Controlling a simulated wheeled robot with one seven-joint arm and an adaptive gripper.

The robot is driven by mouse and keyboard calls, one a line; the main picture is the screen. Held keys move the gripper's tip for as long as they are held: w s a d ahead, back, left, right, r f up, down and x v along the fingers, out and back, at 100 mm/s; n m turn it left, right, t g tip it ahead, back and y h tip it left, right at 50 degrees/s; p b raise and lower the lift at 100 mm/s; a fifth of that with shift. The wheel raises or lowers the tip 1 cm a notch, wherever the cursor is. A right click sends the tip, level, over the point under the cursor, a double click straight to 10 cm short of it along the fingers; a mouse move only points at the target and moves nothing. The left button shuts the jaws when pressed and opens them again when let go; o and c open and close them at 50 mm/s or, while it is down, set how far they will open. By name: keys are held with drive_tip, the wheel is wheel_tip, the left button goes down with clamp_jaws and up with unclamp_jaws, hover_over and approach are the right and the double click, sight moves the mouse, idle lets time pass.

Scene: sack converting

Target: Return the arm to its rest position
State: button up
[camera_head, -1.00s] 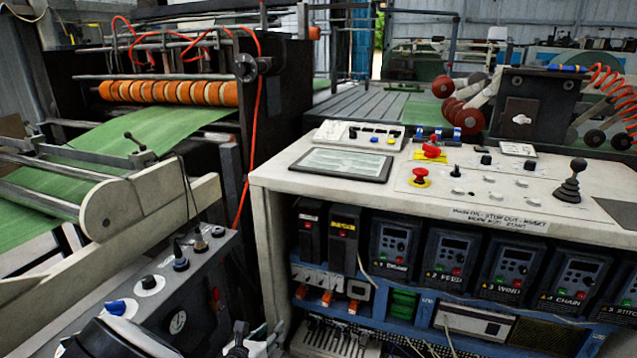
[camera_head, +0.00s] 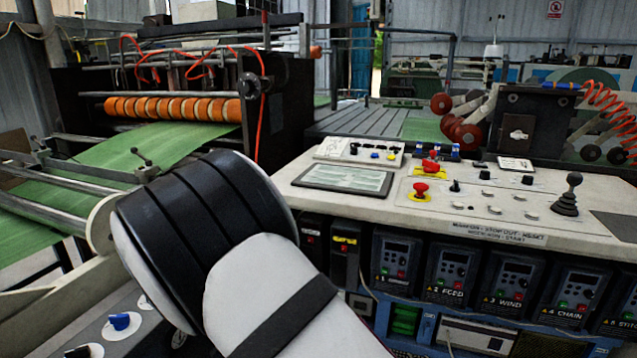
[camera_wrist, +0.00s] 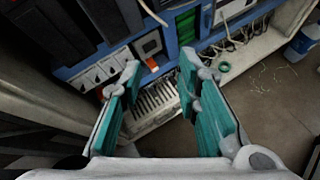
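My gripper (camera_wrist: 160,90) shows in the wrist view with its two teal-padded fingers apart and nothing between them. It points down toward the lower shelf of the control cabinet (camera_wrist: 150,108), where a grey slotted strip lies beyond the fingertips. In the head view my black and white arm link fills the lower left and middle, in front of the cabinet's left end. The gripper itself is not visible in the head view.
The white control desk (camera_head: 400,215) carries red stop buttons (camera_head: 420,190) and a black joystick (camera_head: 567,195). Drive units (camera_head: 395,262) sit below its top. A grey panel with a blue knob (camera_head: 120,321) is at lower left. Green sheet (camera_head: 150,150) runs through the machine behind.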

drive_tip(key=s+d+r+m+g+y, duration=0.1)
drive_tip(key=s+d+r+m+g, duration=0.3)
drive_tip(key=s+d+r+m, duration=0.45)
drive_tip(key=s+d+r+m+g+y, duration=0.1)
drive_tip(key=s+d+r+m+g, duration=0.3)
drive_tip(key=s+d+r+m, duration=0.45)
drive_tip(key=s+d+r+m+y, duration=0.1)
drive_tip(key=s+r+m+y, duration=0.25)
drive_tip(key=s, duration=0.85)
drive_tip(key=s+d+r+m+y, duration=0.2)
drive_tip(key=s+m+y, duration=0.15)
drive_tip(key=s, duration=0.75)
wheel_tip(320, 180, up, 18)
drive_tip(key=t+p, duration=0.3)
drive_tip(key=p, duration=1.3)
drive_tip(key=shift+a+m+h+p, duration=0.3)
